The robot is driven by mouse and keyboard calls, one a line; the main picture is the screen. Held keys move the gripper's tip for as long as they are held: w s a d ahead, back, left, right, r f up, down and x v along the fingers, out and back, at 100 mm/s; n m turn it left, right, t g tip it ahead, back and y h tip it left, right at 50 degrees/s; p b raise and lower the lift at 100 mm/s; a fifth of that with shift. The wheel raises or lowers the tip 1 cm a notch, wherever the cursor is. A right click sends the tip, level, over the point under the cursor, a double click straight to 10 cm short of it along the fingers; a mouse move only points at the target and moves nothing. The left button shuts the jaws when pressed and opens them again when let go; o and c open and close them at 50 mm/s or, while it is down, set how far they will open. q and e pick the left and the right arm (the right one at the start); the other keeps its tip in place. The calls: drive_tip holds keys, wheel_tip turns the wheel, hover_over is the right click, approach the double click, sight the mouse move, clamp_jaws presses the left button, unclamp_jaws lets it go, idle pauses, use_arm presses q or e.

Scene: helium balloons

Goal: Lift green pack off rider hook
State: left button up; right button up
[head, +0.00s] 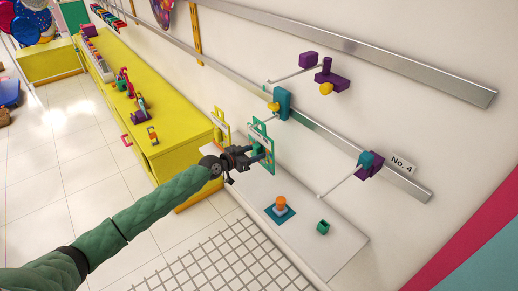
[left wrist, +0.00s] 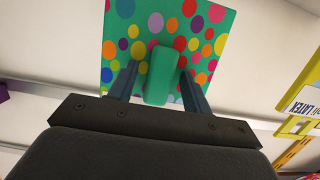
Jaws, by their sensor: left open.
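The green pack (head: 268,130) hangs upright at the wall below the teal rider (head: 283,103), near the rider's thin hook. In the left wrist view the green pack (left wrist: 225,25) has many coloured dots, and a plain green block (left wrist: 161,75) stands out from its face. My left gripper (head: 259,152) is at the pack's lower part. In the left wrist view its two fingers (left wrist: 160,88) are open, one on each side of the green block. I cannot tell whether they touch it. The hook is out of the wrist view. My right gripper is not in view.
A yellow pack (head: 221,125) hangs just left of the green one, and shows in the wrist view (left wrist: 303,100). A white shelf (head: 335,245) below carries an orange-topped teal piece (head: 281,209) and a green cup-like block (head: 323,227). Other riders (head: 366,161) sit along the metal rail (head: 335,140).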

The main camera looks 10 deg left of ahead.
sight(254, 150)
use_arm(q)
drive_tip(key=shift+c, duration=0.4)
drive_tip(key=c, duration=0.9)
drive_tip(key=shift+c, duration=0.2)
drive_tip(key=shift+r, duration=0.15)
drive_tip(key=shift+r+p, duration=0.55)
drive_tip(key=shift+r, duration=0.25)
drive_tip(key=shift+b, duration=0.3)
drive_tip(key=shift+s+a, duration=0.1)
drive_tip(key=shift+s, duration=0.05)
drive_tip(key=shift+f+b+v, duration=0.2)
drive_tip(key=shift+b+v, duration=0.1)
drive_tip(key=shift+v, duration=0.8)
